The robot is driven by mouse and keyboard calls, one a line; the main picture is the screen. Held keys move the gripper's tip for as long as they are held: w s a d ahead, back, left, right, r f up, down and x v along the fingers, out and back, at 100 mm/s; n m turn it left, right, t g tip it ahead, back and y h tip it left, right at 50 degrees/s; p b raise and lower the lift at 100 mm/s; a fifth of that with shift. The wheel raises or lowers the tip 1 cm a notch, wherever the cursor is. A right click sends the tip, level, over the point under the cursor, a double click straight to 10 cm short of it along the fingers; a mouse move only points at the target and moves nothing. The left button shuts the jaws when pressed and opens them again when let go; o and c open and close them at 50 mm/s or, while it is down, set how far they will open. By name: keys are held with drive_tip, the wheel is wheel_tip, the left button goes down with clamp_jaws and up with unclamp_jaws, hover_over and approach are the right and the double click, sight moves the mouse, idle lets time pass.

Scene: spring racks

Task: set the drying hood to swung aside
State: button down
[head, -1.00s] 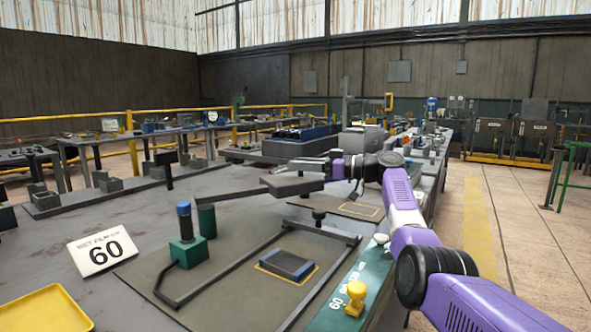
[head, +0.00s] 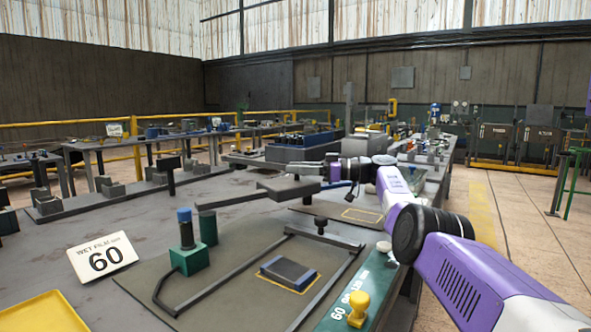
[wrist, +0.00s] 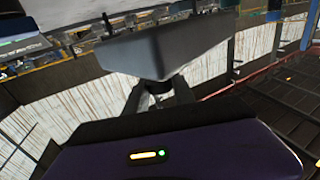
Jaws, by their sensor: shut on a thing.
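The drying hood (head: 288,188) is a flat dark grey plate on a thin swing arm (head: 230,199), which runs left to a green post (head: 208,228). It stands above and beyond the blue-grey pad (head: 288,272), which lies uncovered inside a yellow outline. My gripper (head: 332,172) is at the hood's right end. In the wrist view the hood is a grey wedge (wrist: 165,45). My gripper's two fingers (wrist: 158,92) close on a dark grip under it; the grip is partly hidden.
A yellow knob (head: 358,308) stands on the green strip. A dark frame (head: 215,280) surrounds the pad. Blue bins (head: 300,147) are behind.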

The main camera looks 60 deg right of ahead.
drive_tip(key=c, duration=1.1)
unclamp_jaws()
drive_tip(key=shift+f, duration=0.15)
drive_tip(key=shift+p+v, duration=0.55)
drive_tip(key=shift+v, duration=3.35)
